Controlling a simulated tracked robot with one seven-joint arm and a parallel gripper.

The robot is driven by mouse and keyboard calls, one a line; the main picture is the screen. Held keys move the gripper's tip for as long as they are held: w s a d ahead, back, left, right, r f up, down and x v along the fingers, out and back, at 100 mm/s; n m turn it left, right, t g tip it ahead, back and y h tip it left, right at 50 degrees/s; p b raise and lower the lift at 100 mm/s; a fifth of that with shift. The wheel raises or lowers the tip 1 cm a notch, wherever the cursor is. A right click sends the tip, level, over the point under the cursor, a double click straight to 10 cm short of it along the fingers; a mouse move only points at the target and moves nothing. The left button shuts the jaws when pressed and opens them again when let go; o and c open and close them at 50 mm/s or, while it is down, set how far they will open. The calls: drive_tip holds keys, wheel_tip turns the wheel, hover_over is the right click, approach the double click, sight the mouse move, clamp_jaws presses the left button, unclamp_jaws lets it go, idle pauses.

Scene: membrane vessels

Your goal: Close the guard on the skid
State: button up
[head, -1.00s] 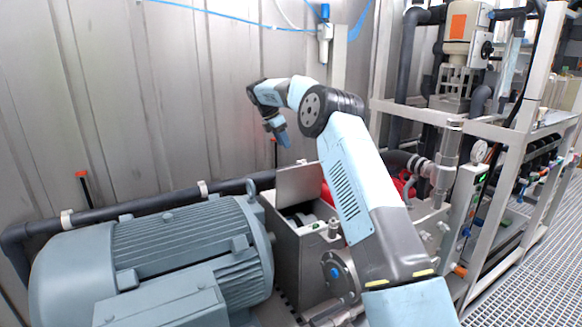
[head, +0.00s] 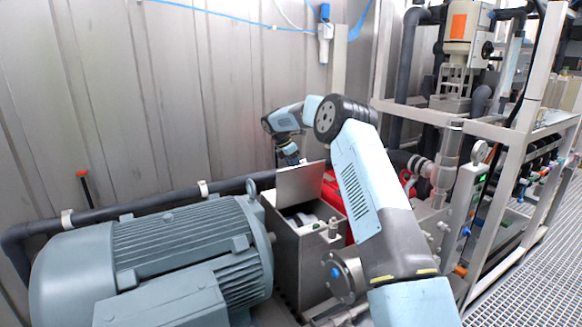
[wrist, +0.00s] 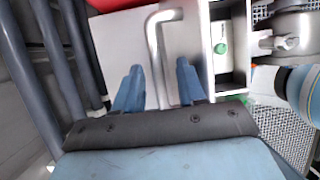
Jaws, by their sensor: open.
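The guard (head: 300,184) is a flat metal plate. In the head view it stands raised at the back edge of an open metal box (head: 296,262) on the skid, with a shaft part visible inside. In the wrist view I see a pale panel (wrist: 118,38), apparently the guard's outer face, with a bent metal handle (wrist: 154,42). My gripper (head: 290,156) is behind the guard's upper edge, its tips partly hidden there. In the wrist view my gripper (wrist: 160,68) is open, its two blue fingers on either side of the handle's lower part. I cannot tell whether they touch it.
A large grey-blue motor (head: 150,265) stands left of the box. A dark pipe (head: 140,202) runs along the wall behind. A red part (head: 333,197) is right of the guard. A pale frame (head: 510,140) with piping stands at the right.

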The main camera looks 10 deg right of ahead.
clamp_jaws()
idle(0.3)
idle(0.3)
